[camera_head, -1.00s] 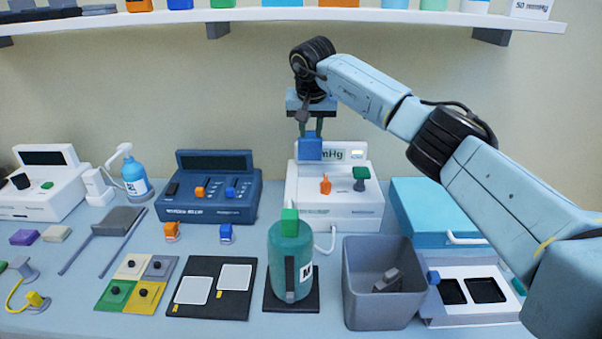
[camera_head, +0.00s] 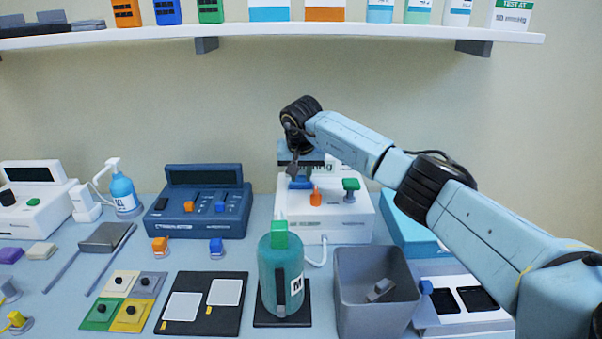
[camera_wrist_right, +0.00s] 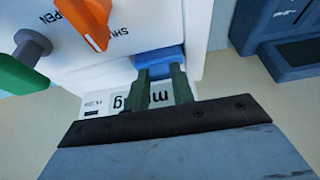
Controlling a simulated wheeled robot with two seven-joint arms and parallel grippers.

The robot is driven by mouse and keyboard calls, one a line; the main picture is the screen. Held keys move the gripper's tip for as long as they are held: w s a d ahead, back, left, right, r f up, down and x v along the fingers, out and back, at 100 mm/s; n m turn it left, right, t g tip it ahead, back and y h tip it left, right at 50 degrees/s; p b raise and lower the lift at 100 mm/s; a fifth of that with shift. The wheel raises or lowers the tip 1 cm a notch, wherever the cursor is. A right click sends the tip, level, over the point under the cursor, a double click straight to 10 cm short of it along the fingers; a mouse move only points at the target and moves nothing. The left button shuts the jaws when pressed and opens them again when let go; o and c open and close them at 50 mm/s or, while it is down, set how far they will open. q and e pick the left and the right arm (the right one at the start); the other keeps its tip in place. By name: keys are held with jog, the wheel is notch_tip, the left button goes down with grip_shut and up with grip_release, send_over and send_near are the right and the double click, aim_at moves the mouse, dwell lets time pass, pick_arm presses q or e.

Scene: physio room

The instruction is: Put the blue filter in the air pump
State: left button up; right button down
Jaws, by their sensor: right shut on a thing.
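The air pump (camera_head: 326,224) is the white machine at the back centre, with an orange lever (camera_head: 315,197) and a green knob (camera_head: 350,186). The blue filter (camera_head: 300,184) is at the left part of the pump's upper front, beside the orange lever. My right gripper (camera_head: 301,173) is shut on it from above. In the right wrist view the blue filter (camera_wrist_right: 158,62) sits between the green fingers (camera_wrist_right: 162,82), against or in the white housing. I cannot tell how deep it sits. My left gripper is out of view.
A green bottle (camera_head: 281,275) stands in front of the pump, with a grey bin (camera_head: 376,290) to its right. A dark blue device (camera_head: 198,202) stands to the left. A shelf (camera_head: 250,33) runs above. A pale hose (camera_head: 322,252) hangs from the pump.

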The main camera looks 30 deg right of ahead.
jog(key=c, duration=1.5)
grip_release()
jog(key=shift+f, duration=0.1)
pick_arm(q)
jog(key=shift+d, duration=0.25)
pick_arm(e)
jog(key=o, duration=0.3)
jog(key=shift+r, duration=0.4)
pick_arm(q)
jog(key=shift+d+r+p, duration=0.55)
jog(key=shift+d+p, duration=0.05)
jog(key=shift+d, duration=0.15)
pick_arm(e)
jog(key=v, duration=1.1)
jog(key=shift+s+a+r, duration=0.1)
jog(key=shift+r, duration=0.2)
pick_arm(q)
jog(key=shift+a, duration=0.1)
